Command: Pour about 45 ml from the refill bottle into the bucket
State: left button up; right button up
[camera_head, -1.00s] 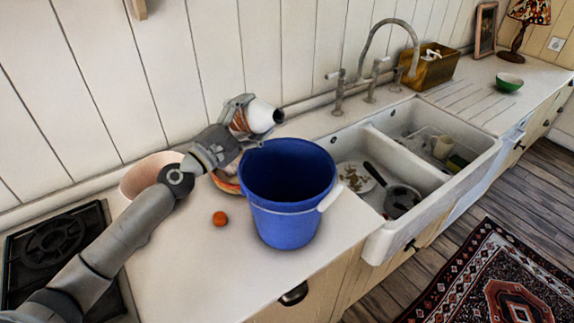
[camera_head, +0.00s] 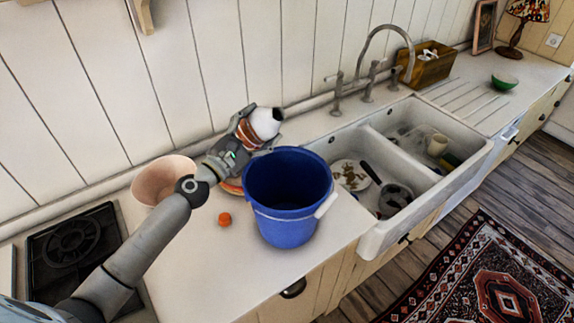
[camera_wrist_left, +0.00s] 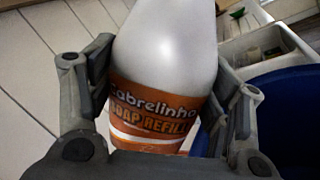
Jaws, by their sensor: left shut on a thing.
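The refill bottle (camera_head: 264,122) is white with an orange label and a dark cap end. My left gripper (camera_head: 246,132) is shut on it around the label and holds it above the counter, behind the bucket's back-left rim. The bottle leans, its cap end up and to the right in the head view. In the left wrist view the white bottle (camera_wrist_left: 165,50) fills the space between the fingers, its label reading "SOAP REFILL". The blue bucket (camera_head: 285,228) stands upright on the counter; I cannot tell what is inside it. No stream shows. My right gripper is not in view.
A pink bowl (camera_head: 160,182) and a small orange object (camera_head: 225,219) are left of the bucket. A stove (camera_head: 75,248) is at the left. The double sink (camera_head: 370,243) with dishes is right of the bucket. The front-left counter (camera_head: 215,270) is clear.

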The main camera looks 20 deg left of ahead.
aim_at(254, 120)
pick_arm(q)
jog(key=shift+s+r+n, duration=0.15)
jog(key=shift+r+n, duration=0.85)
jog(key=shift+n, duration=0.3)
jog(key=shift+a+n+y, duration=0.1)
jog(key=shift+n+y, duration=0.3)
jog(key=shift+r+n+g, duration=0.3)
jog(key=shift+n+g, duration=0.1)
jog(key=shift+n, duration=0.6)
jog(key=shift+f+n+y, duration=0.3)
jog(key=shift+f+n, duration=0.05)
jog(key=shift+n, duration=0.65)
jog(key=shift+r+n+g, duration=0.3)
jog(key=shift+r+n, duration=0.25)
jog(key=shift+n, duration=0.45)
